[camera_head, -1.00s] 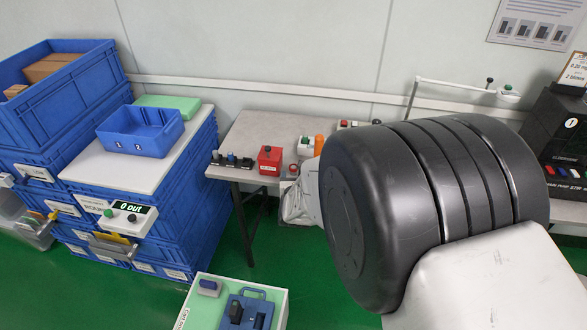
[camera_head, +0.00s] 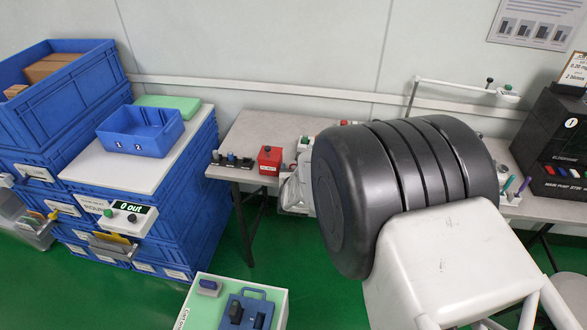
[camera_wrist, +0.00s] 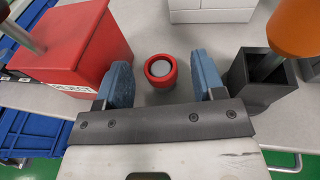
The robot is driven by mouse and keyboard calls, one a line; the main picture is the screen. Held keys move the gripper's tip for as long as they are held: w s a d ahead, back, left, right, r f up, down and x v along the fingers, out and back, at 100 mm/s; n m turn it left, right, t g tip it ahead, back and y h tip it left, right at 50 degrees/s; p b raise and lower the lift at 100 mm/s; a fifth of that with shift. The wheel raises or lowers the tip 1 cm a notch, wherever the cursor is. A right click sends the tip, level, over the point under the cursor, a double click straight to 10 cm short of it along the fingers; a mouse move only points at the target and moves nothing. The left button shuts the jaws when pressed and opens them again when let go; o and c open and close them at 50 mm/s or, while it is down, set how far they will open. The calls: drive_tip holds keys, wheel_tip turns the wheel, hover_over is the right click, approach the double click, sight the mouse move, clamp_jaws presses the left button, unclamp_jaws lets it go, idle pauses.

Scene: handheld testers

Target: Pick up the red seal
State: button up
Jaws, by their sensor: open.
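The red seal (camera_wrist: 160,64) is a short red ring with a grey round middle. It stands on the light grey table, near the middle of the wrist view. My gripper (camera_wrist: 160,70) is open, with one blue finger left of the seal and the other right of it. Both fingers look apart from the seal, with a gap on each side. How far the fingertips are above the table is hard to tell. In the head view my arm covers most of the gripper, and I cannot make out the seal clearly there.
A red reject box (camera_wrist: 80,45) stands close beside the left finger. A dark square holder (camera_wrist: 262,75) stands just right of the right finger, with an orange-handled tool (camera_wrist: 298,25) near it. A white block (camera_wrist: 212,8) is behind the seal. Blue crates (camera_head: 70,100) stand left of the table.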

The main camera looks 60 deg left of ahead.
idle(0.5)
drive_tip(key=c, duration=1)
